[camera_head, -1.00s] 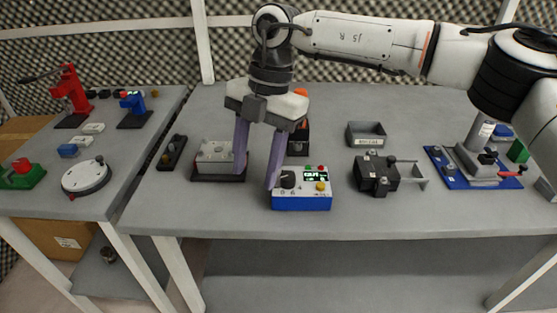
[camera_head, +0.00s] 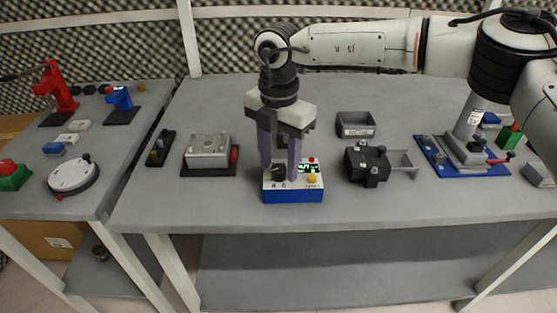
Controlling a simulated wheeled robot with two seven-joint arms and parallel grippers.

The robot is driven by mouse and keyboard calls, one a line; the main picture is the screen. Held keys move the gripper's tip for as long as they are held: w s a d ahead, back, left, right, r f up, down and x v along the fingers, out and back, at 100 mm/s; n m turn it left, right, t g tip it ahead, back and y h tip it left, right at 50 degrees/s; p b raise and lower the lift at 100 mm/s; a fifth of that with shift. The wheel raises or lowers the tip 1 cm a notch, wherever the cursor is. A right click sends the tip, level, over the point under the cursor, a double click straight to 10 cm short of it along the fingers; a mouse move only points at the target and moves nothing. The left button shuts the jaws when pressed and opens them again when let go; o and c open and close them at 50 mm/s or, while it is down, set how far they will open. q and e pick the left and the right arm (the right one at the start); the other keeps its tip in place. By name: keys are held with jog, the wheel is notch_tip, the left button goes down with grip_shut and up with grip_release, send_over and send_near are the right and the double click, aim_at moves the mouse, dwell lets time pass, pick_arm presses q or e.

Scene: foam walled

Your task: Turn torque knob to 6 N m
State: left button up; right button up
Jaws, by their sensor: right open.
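A blue box with a white top panel (camera_head: 293,195) stands near the front edge of the grey bench. Its panel carries a dark knob (camera_head: 278,170) at the left, a small lit display (camera_head: 309,168), a red button and a yellow button; the reading is too small to make out. My right gripper (camera_head: 279,174) points down over the box with its two purple fingers apart, one on each side of the knob. The fingers partly cover the knob and the panel, and I cannot tell whether they touch the knob. My left gripper is not in view.
On the bench (camera_head: 240,217) are a grey fixture (camera_head: 208,150) left of the box, a black clamp block (camera_head: 367,165) and small tray (camera_head: 356,125) to its right, and a blue-based press (camera_head: 465,155) farther right. A side table (camera_head: 110,150) stands at left.

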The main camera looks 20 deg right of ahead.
jog(key=c, duration=1.1)
jog(key=shift+o, duration=0.2)
jog(key=shift+n, duration=0.3)
jog(key=n, duration=1.3)
jog(key=shift+n, duration=2.1)
